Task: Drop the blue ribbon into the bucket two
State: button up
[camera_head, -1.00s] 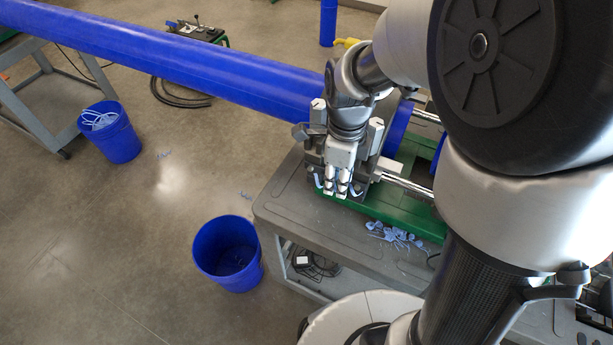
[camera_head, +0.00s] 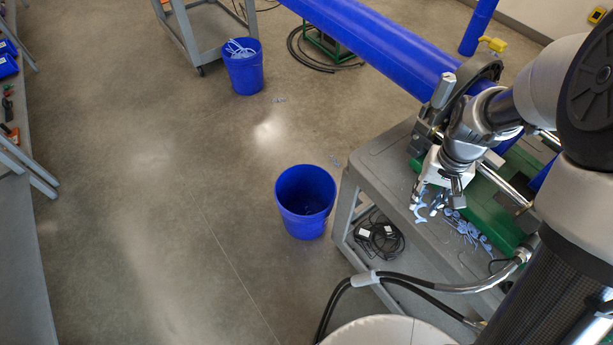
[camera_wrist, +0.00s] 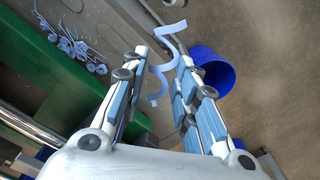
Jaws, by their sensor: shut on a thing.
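My gripper (camera_head: 433,198) is shut on a curled light-blue ribbon (camera_head: 420,213), above the near corner of the grey cart. In the wrist view the ribbon (camera_wrist: 158,84) hangs between the fingertips (camera_wrist: 164,63). A near blue bucket (camera_head: 305,203) stands on the floor left of the cart, dark inside, its contents unclear; it also shows beyond the fingers in the wrist view (camera_wrist: 214,74). A far blue bucket (camera_head: 243,68) holds pale ribbon coils. No label shows which bucket is number two.
More blue scraps (camera_head: 466,232) lie on the grey cart (camera_head: 385,160) beside the green fusion machine (camera_head: 497,213). A long blue pipe (camera_head: 385,42) runs from the machine. Black cables (camera_head: 380,238) lie on the lower shelf. The floor left of the near bucket is clear.

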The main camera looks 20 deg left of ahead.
aim_at(315, 208)
jog(key=i+j+u, duration=0.1)
jog(key=i+j, duration=0.15)
jog(key=j, duration=0.25)
jog(key=i+j+u, duration=0.1)
jog(key=j, duration=0.4)
jog(key=i+j, duration=0.4)
jog(key=i+j+u, duration=0.15)
jog(key=j, duration=0.4)
jog(key=i+j+u, duration=0.1)
jog(key=i+j, duration=0.3)
